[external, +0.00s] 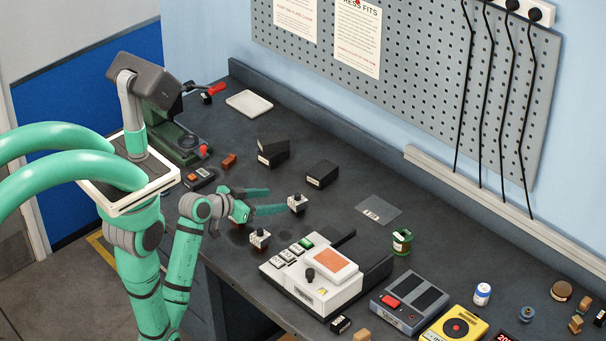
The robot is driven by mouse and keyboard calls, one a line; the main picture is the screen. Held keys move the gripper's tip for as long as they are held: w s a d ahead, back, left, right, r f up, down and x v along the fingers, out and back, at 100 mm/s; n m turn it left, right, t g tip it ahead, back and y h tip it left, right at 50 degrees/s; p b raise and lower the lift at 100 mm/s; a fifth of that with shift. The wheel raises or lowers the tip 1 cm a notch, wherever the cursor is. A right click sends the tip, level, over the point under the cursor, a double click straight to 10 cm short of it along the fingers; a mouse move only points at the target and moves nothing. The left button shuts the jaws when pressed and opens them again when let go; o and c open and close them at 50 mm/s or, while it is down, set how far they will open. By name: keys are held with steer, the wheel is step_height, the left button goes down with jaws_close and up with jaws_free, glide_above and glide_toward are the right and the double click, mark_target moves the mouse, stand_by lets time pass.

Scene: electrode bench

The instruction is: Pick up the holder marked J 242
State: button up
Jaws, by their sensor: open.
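Two small pale holders with dark tops stand on the dark bench. One holder (297,203) is just right of my gripper's fingertips, and the other holder (260,239) is below the gripper in the picture, nearer the bench's front edge. Both seem to carry small labels, too small to read, so I cannot tell which is marked J 242. My gripper (277,200) is open, its two green fingers pointing right toward the first holder. Nothing shows between the fingers. I cannot tell whether a fingertip touches that holder.
A white device (318,286) with an orange panel stands to the lower right. Two black boxes (273,151) (322,174) lie behind the gripper. A clear sheet (378,211), a green jar (402,242) and a grey pedal-like unit (409,302) are farther right. A pegboard (420,70) backs the bench.

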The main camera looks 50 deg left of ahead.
mark_target(292, 201)
steer(key=shift+w+d+f, duration=0.2)
steer(key=shift+w+f, duration=0.1)
steer(key=x, duration=0.4)
steer(key=shift+w+f, duration=0.15)
steer(key=shift+w, duration=0.2)
steer(key=shift+d+f+x, duration=0.1)
steer(key=shift+d+x, duration=0.05)
steer(key=shift+x, duration=1.15)
steer(key=shift+d+f+x, duration=0.15)
steer(key=shift+x, duration=1.2)
steer(key=shift+s, duration=0.15)
steer(key=shift+c, duration=0.3)
steer(key=shift+r, duration=0.1)
steer(key=c, duration=1.3)
